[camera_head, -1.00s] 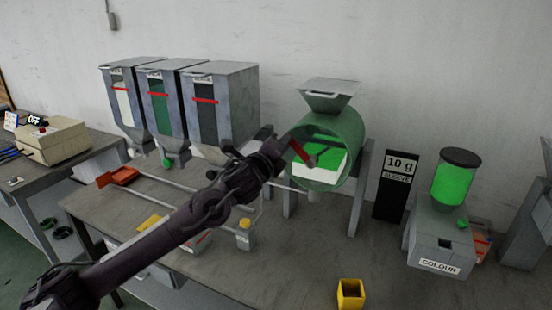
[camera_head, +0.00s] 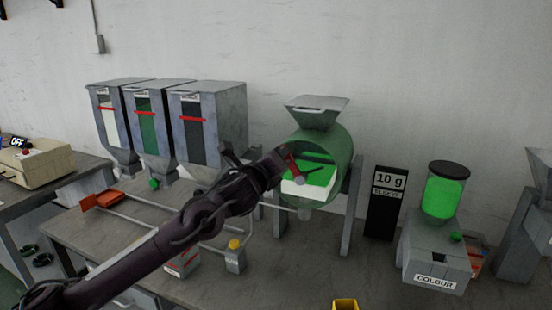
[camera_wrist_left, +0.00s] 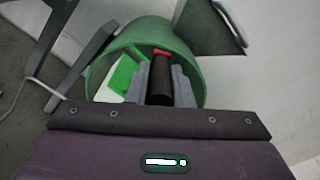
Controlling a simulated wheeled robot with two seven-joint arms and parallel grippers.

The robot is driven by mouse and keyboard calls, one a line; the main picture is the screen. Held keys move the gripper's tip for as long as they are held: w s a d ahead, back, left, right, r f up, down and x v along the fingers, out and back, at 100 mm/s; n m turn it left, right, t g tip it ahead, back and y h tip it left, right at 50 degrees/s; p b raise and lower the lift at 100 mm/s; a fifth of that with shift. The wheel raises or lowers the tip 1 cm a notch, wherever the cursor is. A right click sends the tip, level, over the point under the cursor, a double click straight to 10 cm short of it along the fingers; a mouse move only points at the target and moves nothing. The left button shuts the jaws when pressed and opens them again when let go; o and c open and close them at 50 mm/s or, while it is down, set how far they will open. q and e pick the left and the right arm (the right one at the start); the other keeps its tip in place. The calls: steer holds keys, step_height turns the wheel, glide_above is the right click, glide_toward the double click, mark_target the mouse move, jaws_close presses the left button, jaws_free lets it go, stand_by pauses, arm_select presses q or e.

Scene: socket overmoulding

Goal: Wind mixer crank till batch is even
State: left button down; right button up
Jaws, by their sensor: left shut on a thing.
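The mixer is a translucent green drum (camera_head: 343,150) on grey legs, with a hopper (camera_head: 318,112) on top. Green and white material (camera_head: 312,180) lies inside in separate patches, the white lower down; it also shows in the wrist view (camera_wrist_left: 122,75). A red crank arm (camera_head: 292,166) crosses the drum's near face. My left gripper (camera_head: 277,160) is at the arm's upper end. In the wrist view its grey fingers (camera_wrist_left: 160,82) are shut on the crank's black handle (camera_wrist_left: 160,86), with a bit of red beyond. My right gripper is not in view.
Three grey bins (camera_head: 208,125) stand left of the mixer. A 10 g sleeve sign (camera_head: 385,205) and a colour unit (camera_head: 436,250) with a green jar (camera_head: 445,192) stand right. A yellow cup (camera_head: 345,304) is at the bottom edge. Bare bench (camera_head: 300,270) lies before the mixer.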

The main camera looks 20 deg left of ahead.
arm_select(q)
steer(key=c, duration=1.3)
jaws_free()
steer(key=shift+d, duration=0.15)
steer(key=shift+s+f, duration=0.1)
steer(key=shift+s, duration=0.15)
steer(key=s+b, duration=0.2)
steer(key=s, duration=0.5)
steer(key=shift+s, duration=0.15)
